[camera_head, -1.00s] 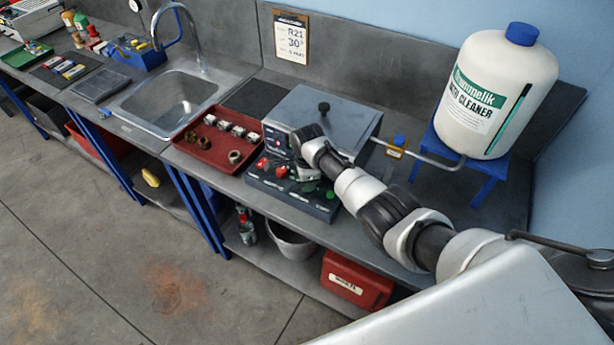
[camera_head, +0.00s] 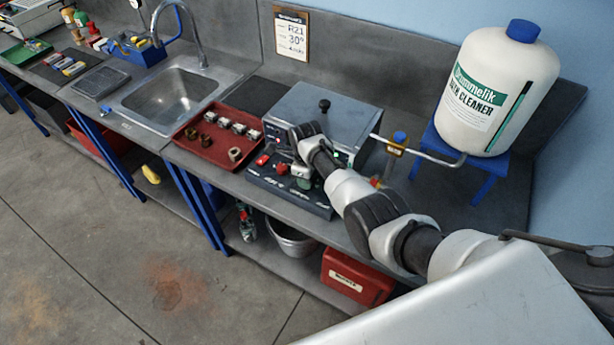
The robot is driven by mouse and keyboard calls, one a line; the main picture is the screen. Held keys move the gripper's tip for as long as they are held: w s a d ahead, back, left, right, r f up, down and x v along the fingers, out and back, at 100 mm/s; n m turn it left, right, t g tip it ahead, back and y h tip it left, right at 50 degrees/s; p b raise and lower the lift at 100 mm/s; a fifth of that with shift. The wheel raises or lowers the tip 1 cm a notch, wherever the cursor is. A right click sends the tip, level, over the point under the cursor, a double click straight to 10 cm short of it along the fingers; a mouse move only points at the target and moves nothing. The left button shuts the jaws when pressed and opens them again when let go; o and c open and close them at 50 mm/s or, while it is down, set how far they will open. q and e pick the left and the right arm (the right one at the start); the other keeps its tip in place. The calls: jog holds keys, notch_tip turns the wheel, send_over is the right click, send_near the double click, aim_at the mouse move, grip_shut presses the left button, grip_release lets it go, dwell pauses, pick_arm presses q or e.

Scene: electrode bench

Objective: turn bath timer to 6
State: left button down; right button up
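The bath is a grey metal box (camera_head: 340,118) with a lid and a black knob on top, standing on the bench right of the red tray. A dark control panel (camera_head: 270,180) with red knobs lies along its front. The timer's dial and numbers are too small to make out, and part of the bath's front is behind my arm. My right arm comes in from the right, and its gripper (camera_head: 296,158) is at the bath's front, above the panel. Its fingers are too small and overlapped to tell open from shut. My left gripper is not in view.
A red tray (camera_head: 190,152) with small metal parts sits left of the bath, beside the sink (camera_head: 168,100). A large white cleaner bottle (camera_head: 496,92) stands on a blue stand (camera_head: 486,185) at right, with a pipe and tap (camera_head: 398,143) toward the bath.

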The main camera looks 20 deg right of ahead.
jog(key=shift+r, duration=0.1)
jog(key=o, duration=0.9)
jog(key=shift+r+b, duration=0.3)
jog(key=shift+r, duration=0.4)
jog(key=r, duration=0.4)
jog(key=r+b, duration=0.1)
jog(key=r, duration=0.4)
jog(key=shift+s+a+r, duration=0.1)
jog(key=shift+s+r, duration=0.05)
jog(key=shift+s, duration=0.05)
